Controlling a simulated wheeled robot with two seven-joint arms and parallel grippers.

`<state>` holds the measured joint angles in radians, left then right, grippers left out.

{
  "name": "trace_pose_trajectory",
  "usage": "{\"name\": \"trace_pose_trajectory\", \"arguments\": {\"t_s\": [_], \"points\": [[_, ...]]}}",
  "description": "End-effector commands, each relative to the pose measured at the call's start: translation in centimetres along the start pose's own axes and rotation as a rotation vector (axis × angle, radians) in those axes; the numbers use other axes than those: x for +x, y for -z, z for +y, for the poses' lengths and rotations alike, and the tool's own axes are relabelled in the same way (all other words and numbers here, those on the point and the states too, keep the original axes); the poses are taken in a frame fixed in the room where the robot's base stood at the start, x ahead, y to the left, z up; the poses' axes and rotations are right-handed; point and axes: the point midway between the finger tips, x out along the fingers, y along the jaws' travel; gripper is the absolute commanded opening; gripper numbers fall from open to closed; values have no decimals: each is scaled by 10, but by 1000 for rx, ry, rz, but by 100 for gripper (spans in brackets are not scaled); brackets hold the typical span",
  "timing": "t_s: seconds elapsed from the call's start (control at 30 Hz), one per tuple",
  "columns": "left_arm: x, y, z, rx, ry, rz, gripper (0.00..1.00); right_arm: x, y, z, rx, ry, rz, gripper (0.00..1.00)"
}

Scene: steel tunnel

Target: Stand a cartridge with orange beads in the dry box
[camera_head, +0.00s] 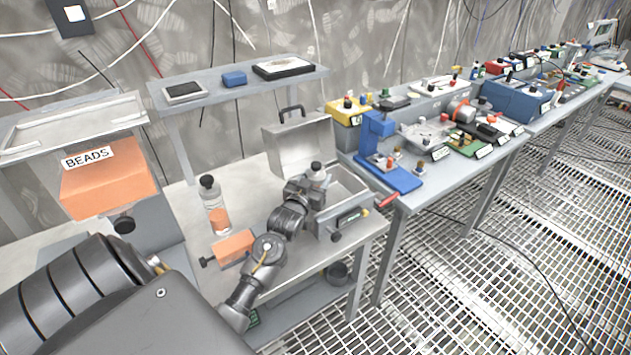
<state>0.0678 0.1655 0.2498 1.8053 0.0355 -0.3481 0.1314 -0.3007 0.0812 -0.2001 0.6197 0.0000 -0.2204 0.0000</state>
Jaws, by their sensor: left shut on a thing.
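The dry box (322,222) is a grey case on the near bench with its lid (297,146) raised. My left gripper (312,186) is at the box's left side, shut on a clear cartridge (319,176) with a black cap. The cartridge is roughly upright at the box opening. Its lower part is hidden by my gripper, so I cannot tell its contents or whether it touches the box floor. Another clear cartridge (211,197) with a black cap stands upright on the bench, orange in its lower part. My right gripper is out of view.
An orange box labelled BEADS (107,185) with a dark knob stands at the left. An orange block-like thing (233,246) lies beside my left arm, partly hidden. A blue stand (378,135) is close right of the dry box. A shelf (205,84) runs behind.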

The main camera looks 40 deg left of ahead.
Motion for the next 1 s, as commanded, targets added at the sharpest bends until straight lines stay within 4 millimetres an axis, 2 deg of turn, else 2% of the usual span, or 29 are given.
{"name": "trace_pose_trajectory", "arguments": {"t_s": [0.13, 0.5, 0.53, 0.67, 1.0], "points": [[0, -11, 0, 1, 1, 3, 20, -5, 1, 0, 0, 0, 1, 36], [0, -16, 0, 0, 1, 4, 20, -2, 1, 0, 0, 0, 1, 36], [0, -16, 0, 0, 1, 1, 57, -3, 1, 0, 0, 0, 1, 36], [0, -15, 0, 0, 1, 1, 74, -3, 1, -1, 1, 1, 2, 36], [0, -11, 0, 0, 1, 2, 75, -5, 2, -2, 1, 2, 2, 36]]}}
